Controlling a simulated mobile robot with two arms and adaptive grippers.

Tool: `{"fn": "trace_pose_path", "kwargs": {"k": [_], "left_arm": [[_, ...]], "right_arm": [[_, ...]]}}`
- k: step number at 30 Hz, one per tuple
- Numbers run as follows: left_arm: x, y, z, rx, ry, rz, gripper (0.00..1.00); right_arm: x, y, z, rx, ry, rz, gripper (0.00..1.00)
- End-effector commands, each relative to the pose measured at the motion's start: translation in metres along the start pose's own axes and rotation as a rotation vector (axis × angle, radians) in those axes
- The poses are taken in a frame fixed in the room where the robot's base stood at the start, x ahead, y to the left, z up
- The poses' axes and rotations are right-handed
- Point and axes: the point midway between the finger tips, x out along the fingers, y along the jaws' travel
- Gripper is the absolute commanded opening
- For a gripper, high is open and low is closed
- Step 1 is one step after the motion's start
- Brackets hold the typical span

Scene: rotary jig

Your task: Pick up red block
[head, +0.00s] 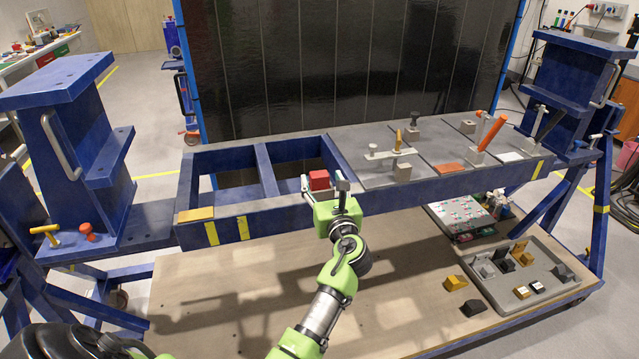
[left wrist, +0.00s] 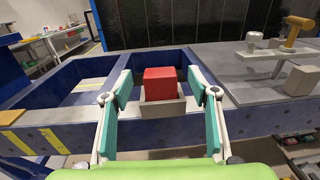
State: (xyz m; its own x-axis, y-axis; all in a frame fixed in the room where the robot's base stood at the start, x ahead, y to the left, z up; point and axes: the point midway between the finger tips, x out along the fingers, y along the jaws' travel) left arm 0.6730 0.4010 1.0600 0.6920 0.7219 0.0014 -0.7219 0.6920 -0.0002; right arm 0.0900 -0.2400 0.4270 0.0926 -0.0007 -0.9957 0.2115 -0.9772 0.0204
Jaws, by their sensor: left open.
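The red block (head: 319,180) sits on the blue jig frame, at the right end of its open bays. In the left wrist view the red block (left wrist: 161,82) rests on a grey block-shaped holder (left wrist: 163,109). My left gripper (head: 324,190) is open in front of the red block. In the left wrist view its teal-padded fingers (left wrist: 160,88) stand apart, one on each side of the block, with visible gaps to it. The gripper's body hides part of the frame edge in the head view. My right gripper is not in view.
The grey plate (head: 365,179) to the right bears a white bar clamp (head: 390,154), grey blocks and an orange-handled clamp (head: 491,131). A blue upright (head: 75,130) stands at left. A tray of parts (head: 500,292) lies on the lower shelf, whose left part is clear.

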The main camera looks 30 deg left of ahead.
Motion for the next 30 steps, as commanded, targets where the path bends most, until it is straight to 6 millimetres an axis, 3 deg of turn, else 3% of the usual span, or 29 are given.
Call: {"fn": "trace_pose_path", "kwargs": {"k": [9,17,18,24,30], "left_arm": [[0.038,0.0,-0.001,0.002,0.0,0.002,0.54],[0.041,0.0,-0.002,0.0,0.0,0.001,0.54],[0.04,0.0,-0.002,0.0,0.0,0.001,0.52],[0.04,0.0,-0.002,0.0,0.001,0.001,0.03],[0.04,0.0,0.0,0.0,-0.002,0.001,0.02]], "right_arm": [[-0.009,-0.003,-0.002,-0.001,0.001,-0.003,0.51],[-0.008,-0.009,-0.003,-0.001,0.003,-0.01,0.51],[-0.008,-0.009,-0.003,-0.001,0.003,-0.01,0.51],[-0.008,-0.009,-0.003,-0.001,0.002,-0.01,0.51],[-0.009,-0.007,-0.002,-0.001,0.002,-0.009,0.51]]}}
